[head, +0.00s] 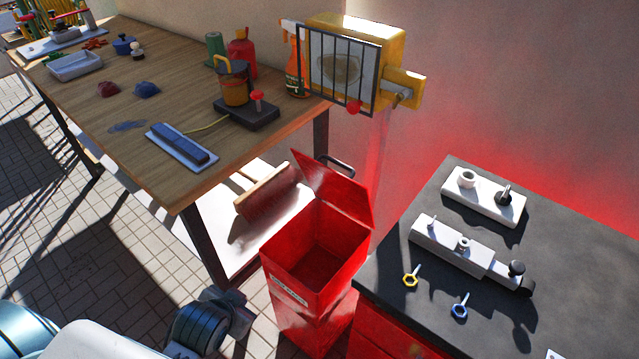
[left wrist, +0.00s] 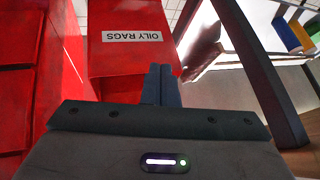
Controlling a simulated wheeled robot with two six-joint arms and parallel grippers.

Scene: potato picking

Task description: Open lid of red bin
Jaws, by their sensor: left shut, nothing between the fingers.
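The red bin (head: 310,285) stands on the paved floor between the wooden workbench and the dark-topped cabinet. Its lid (head: 338,190) is raised and tilted back at the far side, and the empty-looking inside shows. The bin's front has a white label, and in the left wrist view the bin (left wrist: 118,78) shows this label reading "OILY RAGS", upside down. My left gripper (left wrist: 162,72) is shut and empty, its fingers pointing toward the bin's front near the label; I cannot tell whether they touch. In the head view the left fingers cannot be made out. My right gripper is out of view.
The wooden workbench (head: 140,165) with tools, bottles and a tray stands at the left. The dark-topped cabinet (head: 400,265) holds white fixtures on the right, close beside the bin. A yellow caged machine (head: 397,45) is behind.

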